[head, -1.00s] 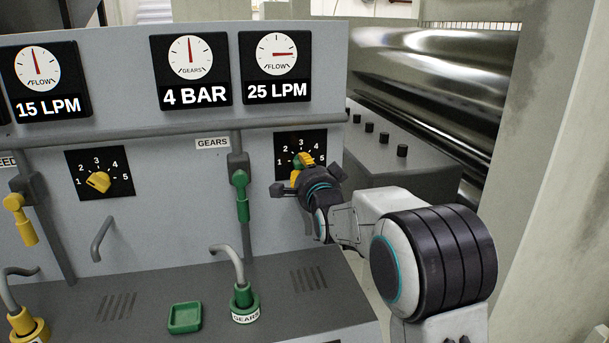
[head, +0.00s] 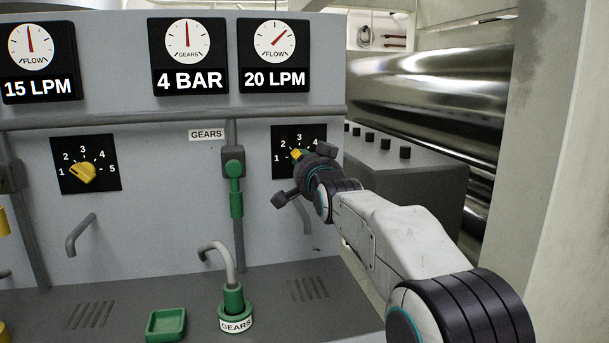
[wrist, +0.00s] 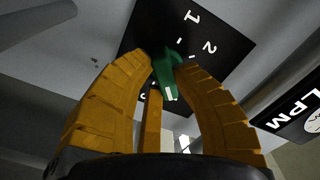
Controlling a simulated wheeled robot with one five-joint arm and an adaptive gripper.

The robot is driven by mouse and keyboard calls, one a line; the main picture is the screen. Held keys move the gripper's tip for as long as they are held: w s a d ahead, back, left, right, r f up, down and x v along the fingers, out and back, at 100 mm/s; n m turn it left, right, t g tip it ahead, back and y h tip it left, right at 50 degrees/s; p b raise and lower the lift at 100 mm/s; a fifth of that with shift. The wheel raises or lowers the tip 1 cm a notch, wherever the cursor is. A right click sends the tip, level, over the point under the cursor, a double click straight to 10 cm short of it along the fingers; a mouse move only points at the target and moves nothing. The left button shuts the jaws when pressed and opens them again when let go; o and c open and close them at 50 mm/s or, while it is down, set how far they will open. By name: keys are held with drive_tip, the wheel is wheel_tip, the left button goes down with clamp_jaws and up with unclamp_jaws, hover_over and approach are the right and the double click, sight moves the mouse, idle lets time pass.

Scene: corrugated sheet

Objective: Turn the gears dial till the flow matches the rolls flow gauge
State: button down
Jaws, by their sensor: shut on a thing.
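The green gears dial (wrist: 169,82) with a white mark sits on a black plate numbered 1 to 5 (head: 283,139). In the head view my gripper hides most of it. My gripper (head: 298,156) is at the plate, and in the wrist view its yellow fingers (wrist: 166,64) are closed on both sides of the dial. The flow gauge (head: 274,55) above this plate reads 20 LPM, its needle up and right. Another flow gauge (head: 38,60) at the far left reads 15 LPM, needle nearly upright. I see no readable rolls label on any gauge.
A gears pressure gauge (head: 189,56) reads 4 BAR. A yellow dial (head: 83,172) is on the left plate. A green lever (head: 236,190) hangs left of my gripper. A green-collared pipe (head: 233,303) and green tray (head: 166,324) stand on the ledge. A grey box (head: 406,180) is at right.

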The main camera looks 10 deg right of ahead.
drive_tip(key=shift+r+n, duration=0.1)
drive_tip(key=shift+n, duration=0.2)
idle(0.4)
drive_tip(key=c, duration=1)
unclamp_jaws()
drive_tip(key=shift+s, duration=0.1)
drive_tip(key=s, duration=1.1)
drive_tip(key=shift+s, duration=0.35)
